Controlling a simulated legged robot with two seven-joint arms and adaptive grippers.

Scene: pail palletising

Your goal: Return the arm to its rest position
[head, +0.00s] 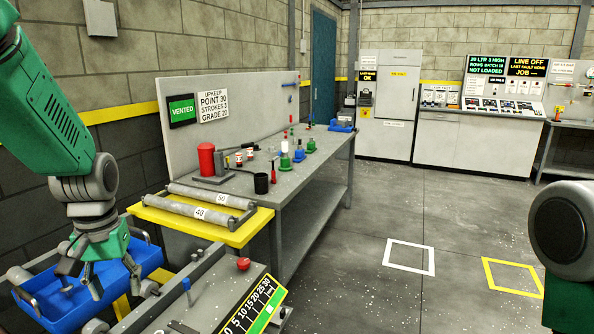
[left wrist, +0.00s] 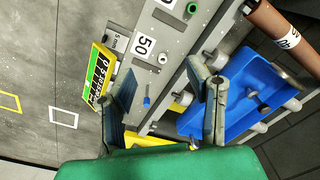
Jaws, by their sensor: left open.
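My left arm (head: 45,110), green with grey joints, comes in from the left in the head view. Its gripper (head: 82,284) hangs pointing down in front of a blue tray (head: 40,318). In the left wrist view the two fingers of the gripper (left wrist: 165,82) are spread apart with nothing between them. The blue tray shows there to the right of the fingers (left wrist: 228,118). My right gripper does not show; a green and grey part of my own body stands at the right edge of the head view.
A bench (head: 292,188) with red, green and blue items runs along the wall. A yellow-edged roller stand (head: 235,238) and a scale plate (head: 258,310) stand near the tray. White (head: 410,272) and yellow (head: 490,287) floor outlines lie on clear floor.

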